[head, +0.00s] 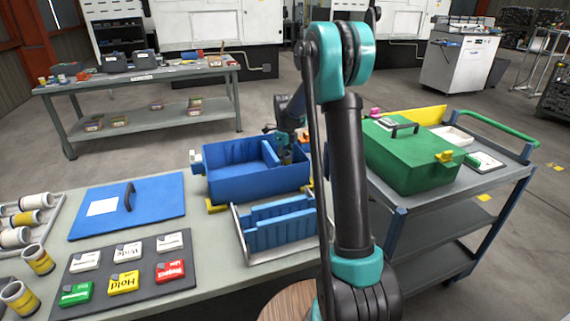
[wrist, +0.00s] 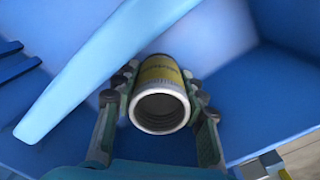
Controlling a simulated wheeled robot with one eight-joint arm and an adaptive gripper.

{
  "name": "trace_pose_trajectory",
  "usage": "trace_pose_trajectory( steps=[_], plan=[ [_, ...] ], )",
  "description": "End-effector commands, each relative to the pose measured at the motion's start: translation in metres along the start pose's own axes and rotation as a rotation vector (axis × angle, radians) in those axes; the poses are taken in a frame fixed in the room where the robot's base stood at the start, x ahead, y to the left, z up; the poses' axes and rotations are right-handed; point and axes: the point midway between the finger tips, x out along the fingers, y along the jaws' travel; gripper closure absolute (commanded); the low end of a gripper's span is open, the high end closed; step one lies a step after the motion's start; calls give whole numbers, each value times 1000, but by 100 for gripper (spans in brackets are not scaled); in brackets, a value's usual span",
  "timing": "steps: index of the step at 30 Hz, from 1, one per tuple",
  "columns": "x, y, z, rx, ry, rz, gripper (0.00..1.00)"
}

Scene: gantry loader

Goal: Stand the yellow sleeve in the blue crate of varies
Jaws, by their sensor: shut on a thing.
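The yellow sleeve (wrist: 161,72), with a pale rim and hollow end facing the camera, is between the fingers of my gripper (wrist: 160,95) in the wrist view. My gripper is shut on it. The blue crate (head: 232,188) stands open on the bench in the head view, with a divider inside it. My gripper (head: 288,148) is at the crate's far right part, partly hidden by my arm. Blue crate walls (wrist: 235,45) surround the sleeve in the wrist view. I cannot tell whether the sleeve touches the crate floor.
A blue slotted insert (head: 280,222) in a metal tray sits in front of the crate. A blue lid (head: 150,190) and a board of labelled blocks (head: 125,270) lie left. Other sleeves (head: 40,260) are at the far left. A green case (head: 405,160) stands on the right cart.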

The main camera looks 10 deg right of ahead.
Motion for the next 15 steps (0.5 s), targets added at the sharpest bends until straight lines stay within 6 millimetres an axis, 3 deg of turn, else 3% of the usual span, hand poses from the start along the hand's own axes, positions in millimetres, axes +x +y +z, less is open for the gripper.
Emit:
trace_pose_trajectory(
  steps=[7, 8, 12, 15],
  plan=[
    [2, 0, 0, 0, 0, 0, 100],
    [2, 0, 0, 0, 0, 0, 55],
    [2, 0, 0, 0, 0, 0, 38],
    [2, 0, 0, 0, 0, 0, 38]
  ],
)
